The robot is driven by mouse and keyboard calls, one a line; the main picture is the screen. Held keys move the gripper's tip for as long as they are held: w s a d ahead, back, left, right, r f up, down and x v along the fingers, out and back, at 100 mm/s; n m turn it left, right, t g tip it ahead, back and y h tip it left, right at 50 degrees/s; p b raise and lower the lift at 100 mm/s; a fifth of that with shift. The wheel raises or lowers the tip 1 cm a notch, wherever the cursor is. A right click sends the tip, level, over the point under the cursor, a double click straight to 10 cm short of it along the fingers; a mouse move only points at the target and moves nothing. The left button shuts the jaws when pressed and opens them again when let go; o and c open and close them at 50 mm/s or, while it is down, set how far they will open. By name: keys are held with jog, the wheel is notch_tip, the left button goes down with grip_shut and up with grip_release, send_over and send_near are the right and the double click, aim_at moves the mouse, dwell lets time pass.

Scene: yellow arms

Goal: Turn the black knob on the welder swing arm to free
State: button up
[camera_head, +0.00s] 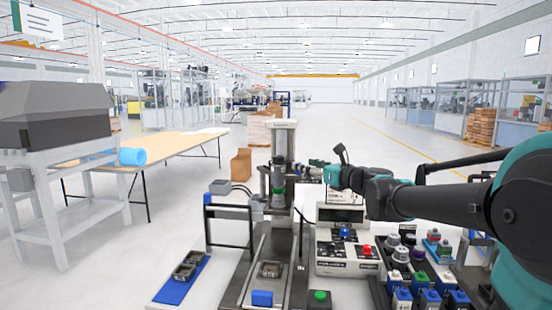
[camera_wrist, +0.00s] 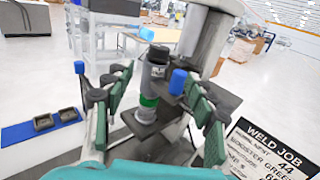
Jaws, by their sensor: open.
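The welder (camera_head: 283,138) is a grey column with a dark upright head (camera_head: 278,188) that has a green band. In the wrist view the head (camera_wrist: 153,80) shows a black top (camera_wrist: 158,53), which may be the black knob; I cannot tell for sure. My gripper (camera_head: 318,168) reaches in from the right beside the head. In the wrist view my gripper (camera_wrist: 157,98) is open, its green-padded fingers spread on either side of the head. I see no grip on anything. The knob's setting cannot be read.
A "WELD JOB" sign (camera_wrist: 270,150) stands close on the right. A control box (camera_head: 345,242) with blue and red buttons and several coloured parts (camera_head: 420,265) are at the front right. A blue tray (camera_head: 182,280) with metal parts lies left. A wooden table (camera_head: 185,143) stands behind.

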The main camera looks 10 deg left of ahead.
aim_at(282, 158)
jog(key=x, duration=1.4)
jog(key=shift+w+a, duration=0.15)
jog(key=shift+a, duration=0.05)
jog(key=c, duration=1.2)
